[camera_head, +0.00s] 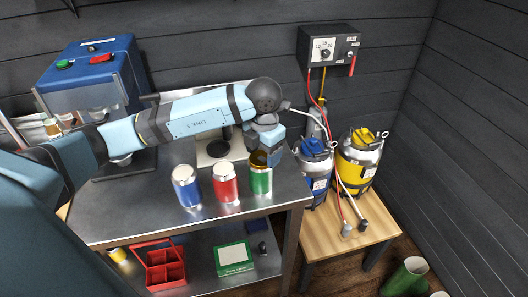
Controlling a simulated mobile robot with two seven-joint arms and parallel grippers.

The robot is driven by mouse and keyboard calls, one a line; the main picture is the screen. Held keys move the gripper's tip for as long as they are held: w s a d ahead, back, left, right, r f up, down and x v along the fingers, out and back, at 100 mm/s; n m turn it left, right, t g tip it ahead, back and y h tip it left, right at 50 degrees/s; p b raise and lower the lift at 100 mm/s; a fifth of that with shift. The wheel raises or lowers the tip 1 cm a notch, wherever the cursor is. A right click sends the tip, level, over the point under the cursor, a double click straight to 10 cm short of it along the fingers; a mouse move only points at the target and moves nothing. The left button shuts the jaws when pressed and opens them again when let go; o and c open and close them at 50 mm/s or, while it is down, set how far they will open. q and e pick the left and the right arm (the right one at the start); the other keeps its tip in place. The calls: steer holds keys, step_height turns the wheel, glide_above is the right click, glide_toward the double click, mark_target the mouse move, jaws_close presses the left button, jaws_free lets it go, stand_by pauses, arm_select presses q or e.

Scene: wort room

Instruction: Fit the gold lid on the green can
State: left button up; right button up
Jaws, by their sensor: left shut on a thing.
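The green can (261,181) stands upright at the right end of the steel table, last in a row of three cans. My left gripper (262,154) points down right above it, shut on the gold lid (258,159). The lid is at the can's mouth and looks slightly tilted. The gripper partly hides it, and I cannot tell whether it touches the rim. My right gripper is out of view.
A red can (224,184) and a blue can (186,187) stand left of the green can. A blue keg (314,170) and a yellow keg (358,160) with hoses stand close to the right. A red crate (160,268) and a green-white box (234,259) are on the lower shelf.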

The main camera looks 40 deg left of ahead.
arm_select(q)
steer(key=o, duration=1)
steer(key=shift+c, duration=0.2)
steer(key=shift+o, duration=0.5)
steer(key=shift+r, duration=0.1)
steer(key=shift+w+a+r+p, duration=0.1)
steer(key=shift+a+r+p, duration=0.05)
steer(key=shift+r+p, duration=0.6)
steer(key=shift+w+a+r+p, duration=0.1)
steer(key=shift+r+p, duration=0.3)
steer(key=shift+r, duration=0.55)
steer(key=shift+r+p, duration=0.8)
steer(key=shift+r, duration=0.75)
steer(key=shift+s, duration=0.1)
